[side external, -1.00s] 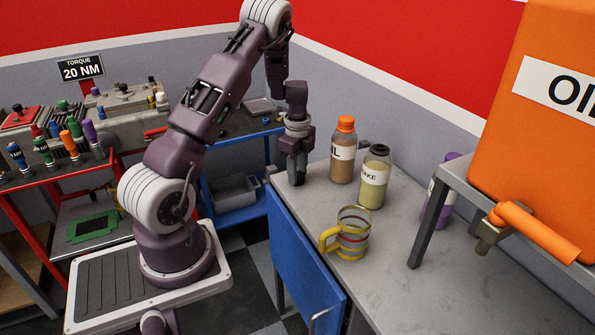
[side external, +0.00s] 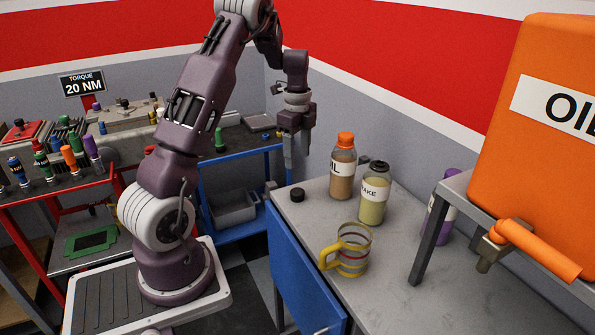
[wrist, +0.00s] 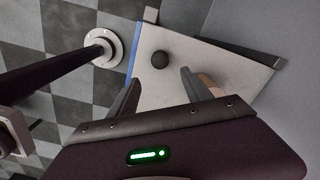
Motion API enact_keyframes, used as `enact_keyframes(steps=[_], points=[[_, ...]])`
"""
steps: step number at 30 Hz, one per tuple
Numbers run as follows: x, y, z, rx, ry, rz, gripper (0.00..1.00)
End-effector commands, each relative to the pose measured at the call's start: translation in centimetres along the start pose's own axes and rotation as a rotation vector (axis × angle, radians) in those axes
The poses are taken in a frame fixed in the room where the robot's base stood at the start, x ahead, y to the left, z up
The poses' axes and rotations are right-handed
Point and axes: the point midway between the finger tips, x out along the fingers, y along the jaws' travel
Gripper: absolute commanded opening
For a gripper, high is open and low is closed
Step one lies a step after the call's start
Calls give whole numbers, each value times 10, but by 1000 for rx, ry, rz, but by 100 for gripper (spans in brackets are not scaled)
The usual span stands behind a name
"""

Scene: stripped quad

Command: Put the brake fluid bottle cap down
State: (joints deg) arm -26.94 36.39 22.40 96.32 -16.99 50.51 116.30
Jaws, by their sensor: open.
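A small black cap (side external: 297,195) lies on the grey worktop (side external: 300,222) near its left edge. It also shows in the wrist view (wrist: 160,59), below and between my fingers. My gripper (side external: 296,165) hangs above the worktop, fingers down, clear of the cap. In the wrist view my two fingers (wrist: 158,88) are spread apart with nothing between them. The brake fluid bottle (side external: 374,195), with yellowish fluid and a "AKE" label, stands upright to the right of the cap. Its dark neck shows at the top.
An orange-capped oil bottle (side external: 343,170) stands left of the brake bottle. A striped clear jug (side external: 352,250) with a yellow handle stands in front. A purple bottle (side external: 440,215) is partly behind the stand with the orange oil can (side external: 530,110).

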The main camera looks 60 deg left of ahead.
Motion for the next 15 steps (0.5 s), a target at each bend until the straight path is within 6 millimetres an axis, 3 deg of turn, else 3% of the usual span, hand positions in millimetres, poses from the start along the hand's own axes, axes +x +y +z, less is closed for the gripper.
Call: enact_keyframes(steps=[2, 4, 7, 11, 12, 15], points=[[-9, 1, -3, -7, 3, -5, 57], [-28, 8, -18, -51, 17, -27, 57], [-77, 39, -66, -196, 70, -86, 57], [-141, 123, -130, -448, 175, -155, 57], [-154, 154, -144, -527, 210, -173, 57], [-170, 230, -162, -716, 297, -211, 57]])
